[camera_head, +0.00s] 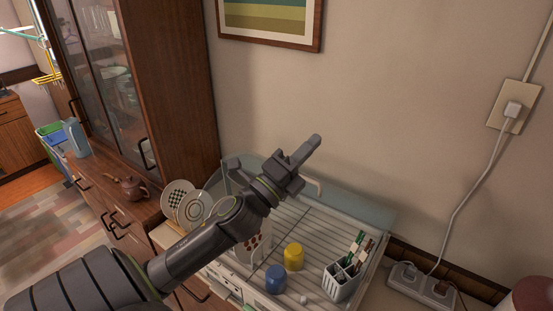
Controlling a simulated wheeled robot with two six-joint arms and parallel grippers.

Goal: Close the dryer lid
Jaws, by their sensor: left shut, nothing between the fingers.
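The dish dryer (318,237) stands against the wall with its rack uncovered. Its see-through lid (355,205) is open, raised along the back of the dryer, and a pale handle (316,183) shows on it. My right gripper is not in view.
The rack holds a yellow cup (293,256), a blue cup (275,279), a cutlery holder (343,284) with utensils, and plates (194,211) at left. A tall cabinet (172,85) stands left. A power strip (424,287) with a cord lies right.

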